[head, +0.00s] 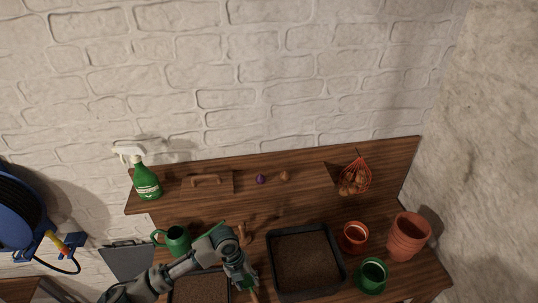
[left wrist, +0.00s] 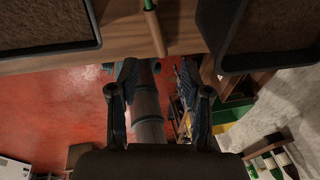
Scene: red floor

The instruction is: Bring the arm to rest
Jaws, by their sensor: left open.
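My left arm comes in from the lower left in the head view, over the near part of the wooden bench. My left gripper (head: 247,278) hangs by the front of the bench, between two dark soil trays. In the left wrist view my left gripper (left wrist: 157,95) has its two fingers apart, with nothing held between them. A grey cylinder, which may be part of my own body, shows behind the fingers. A green-and-wood handled tool (left wrist: 154,30) lies at the bench edge beyond the fingertips. My right gripper is not seen.
A large soil tray (head: 343,278) sits right of my gripper, a smaller one (head: 186,291) left. A green watering can (head: 174,240), terracotta pots (head: 408,237) and a green pot (head: 372,276) stand around. A shelf holds a spray bottle (head: 146,183) and netted bulbs (head: 355,180). Red floor (left wrist: 55,110) lies below.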

